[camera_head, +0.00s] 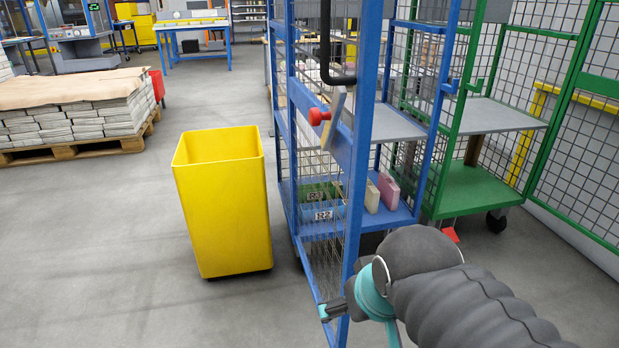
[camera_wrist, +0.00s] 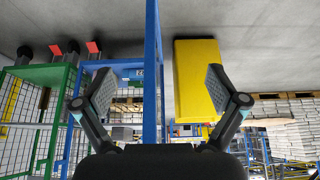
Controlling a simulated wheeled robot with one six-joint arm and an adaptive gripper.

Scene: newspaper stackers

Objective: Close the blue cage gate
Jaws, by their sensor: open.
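The blue cage gate (camera_head: 357,190) is a tall mesh panel with a blue frame, swung open from the blue cage (camera_head: 437,95) so that its edge post faces me. A red knob (camera_head: 319,116) and a latch plate sit on it. My gripper (camera_wrist: 160,84) is open. In the wrist view, the gate's blue post (camera_wrist: 150,60) runs between the spread fingers, nearer the left one. Whether it touches either finger or the palm, I cannot tell. In the head view, my arm comes in from the lower right and the post partly hides the gripper.
A yellow bin (camera_head: 220,205) stands just left of the gate. The blue cage holds shelves and labelled boxes (camera_head: 323,211). A green cage (camera_head: 470,190) stands to its right. A pallet of newspapers (camera_head: 70,120) is at the far left. Floor is clear around the bin.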

